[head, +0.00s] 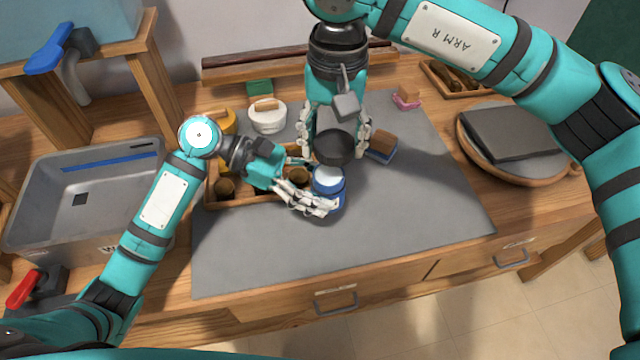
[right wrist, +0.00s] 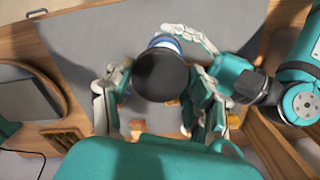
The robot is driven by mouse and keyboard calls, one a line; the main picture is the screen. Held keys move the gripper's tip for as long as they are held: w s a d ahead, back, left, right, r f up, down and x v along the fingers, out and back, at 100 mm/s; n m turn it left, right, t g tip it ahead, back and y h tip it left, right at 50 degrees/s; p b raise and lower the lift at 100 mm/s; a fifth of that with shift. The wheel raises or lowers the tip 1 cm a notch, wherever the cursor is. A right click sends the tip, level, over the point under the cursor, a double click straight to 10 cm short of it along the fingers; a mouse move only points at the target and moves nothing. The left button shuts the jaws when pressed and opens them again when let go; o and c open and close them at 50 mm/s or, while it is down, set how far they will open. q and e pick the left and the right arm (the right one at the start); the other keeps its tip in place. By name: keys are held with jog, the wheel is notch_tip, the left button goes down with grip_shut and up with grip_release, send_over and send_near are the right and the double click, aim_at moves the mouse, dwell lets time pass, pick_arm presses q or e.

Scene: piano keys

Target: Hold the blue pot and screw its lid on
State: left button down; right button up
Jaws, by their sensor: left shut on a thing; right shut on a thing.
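The blue pot (head: 330,193) stands upright on the grey mat, its pale top uncovered in the head view. My left gripper (head: 318,184) is shut on the pot from the left, with white fingers around its side. My right gripper (head: 336,142) points down and is shut on the round dark lid (head: 335,148). The lid is held above and slightly behind the pot's mouth, apart from it in the head view. In the right wrist view, the lid (right wrist: 162,78) sits between the fingers of my right gripper (right wrist: 160,98) and hides most of the pot (right wrist: 165,42).
A white pot (head: 267,118) and a yellow pot (head: 222,122) stand behind. A blue-and-brown brush (head: 381,146) lies right of my right gripper. The front mat (head: 390,225) is clear.

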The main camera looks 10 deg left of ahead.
aim_at(329, 174)
jog(key=shift+s+a+r, duration=0.1)
jog(key=shift+a+r, duration=0.1)
jog(key=shift+a, duration=0.15)
jog(key=shift+d+f, duration=0.1)
jog(key=shift+f, duration=1.95)
jog(key=shift+f, duration=0.85)
jog(key=shift+f, duration=0.55)
